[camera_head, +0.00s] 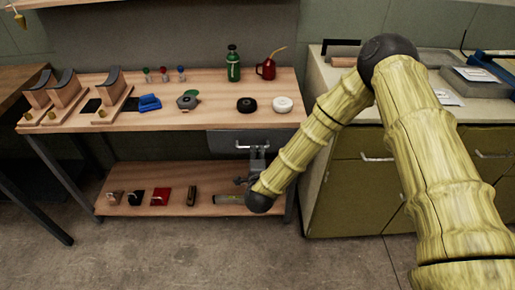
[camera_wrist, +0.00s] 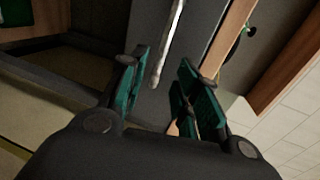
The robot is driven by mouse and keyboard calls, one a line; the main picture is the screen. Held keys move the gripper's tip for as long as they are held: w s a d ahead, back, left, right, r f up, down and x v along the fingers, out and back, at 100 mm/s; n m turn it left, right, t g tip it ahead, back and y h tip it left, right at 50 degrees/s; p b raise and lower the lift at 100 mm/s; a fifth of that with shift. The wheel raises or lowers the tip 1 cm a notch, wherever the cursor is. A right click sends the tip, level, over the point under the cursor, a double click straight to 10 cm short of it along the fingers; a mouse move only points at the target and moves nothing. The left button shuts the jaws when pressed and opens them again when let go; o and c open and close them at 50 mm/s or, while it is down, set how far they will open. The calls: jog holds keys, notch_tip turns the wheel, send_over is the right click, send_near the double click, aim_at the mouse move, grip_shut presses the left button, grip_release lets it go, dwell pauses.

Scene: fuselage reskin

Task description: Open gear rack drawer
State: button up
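The grey drawer (camera_head: 225,141) hangs under the right end of the wooden bench top and looks closed. Its silver bar handle (camera_head: 243,147) is partly hidden by my gripper (camera_head: 258,160), which is up against the drawer front from below. In the wrist view, the handle (camera_wrist: 170,40) runs down between the two green-padded fingers of my gripper (camera_wrist: 165,82). The fingers are apart, with gaps visible on both sides of the bar. The drawer front (camera_wrist: 200,28) fills the area behind the handle. Whether a finger touches the handle I cannot tell.
The bench top (camera_head: 215,115) carries stands, a green bottle (camera_head: 233,64), a red oil can (camera_head: 267,68) and rolls. The lower shelf (camera_head: 175,207) holds several small items below my gripper. An olive cabinet (camera_head: 350,190) stands close on the right. The floor in front is clear.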

aim_at(257, 147)
jog(key=shift+x, duration=2.9)
grip_shut()
jog(key=shift+f, duration=0.1)
